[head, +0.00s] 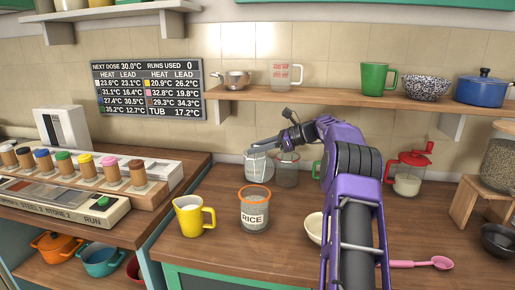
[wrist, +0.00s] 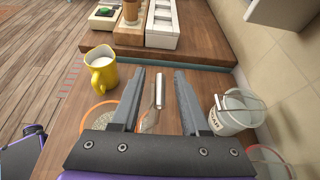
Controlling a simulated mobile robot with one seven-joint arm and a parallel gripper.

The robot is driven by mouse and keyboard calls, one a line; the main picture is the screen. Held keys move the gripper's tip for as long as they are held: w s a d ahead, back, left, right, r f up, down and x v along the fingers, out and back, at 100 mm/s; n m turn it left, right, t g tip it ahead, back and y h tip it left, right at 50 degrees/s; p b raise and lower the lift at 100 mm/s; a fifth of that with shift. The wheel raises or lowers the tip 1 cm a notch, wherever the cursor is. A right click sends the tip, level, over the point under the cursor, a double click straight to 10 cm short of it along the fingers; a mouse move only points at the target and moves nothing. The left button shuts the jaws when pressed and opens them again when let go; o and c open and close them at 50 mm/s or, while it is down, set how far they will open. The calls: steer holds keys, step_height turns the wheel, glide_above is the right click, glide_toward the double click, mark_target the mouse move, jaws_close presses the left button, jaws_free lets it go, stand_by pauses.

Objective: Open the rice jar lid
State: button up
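The rice jar (head: 254,213) stands on the wooden counter, a clear jar labelled RICE with an orange ring around its top. In the wrist view its orange rim (wrist: 89,102) shows left of my gripper, partly hidden by the gripper body. I cannot tell a separate lid on it. My gripper (head: 256,146) is above and behind the jar, apart from it. In the wrist view my gripper (wrist: 158,72) has its fingers wide apart. A thin pale upright piece (wrist: 159,90) shows between them, clear of both fingers; I cannot tell what it is.
A yellow jug (head: 189,217) stands left of the rice jar. A pale container with a wire handle (head: 258,169) stands behind the jar; it also shows in the wrist view (wrist: 230,120). A pale bowl (head: 314,228) is to the right. A shelf (head: 330,98) runs above.

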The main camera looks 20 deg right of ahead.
steer(key=shift+d, duration=0.1)
steer(key=v, duration=1.7)
steer(key=shift+r, duration=0.15)
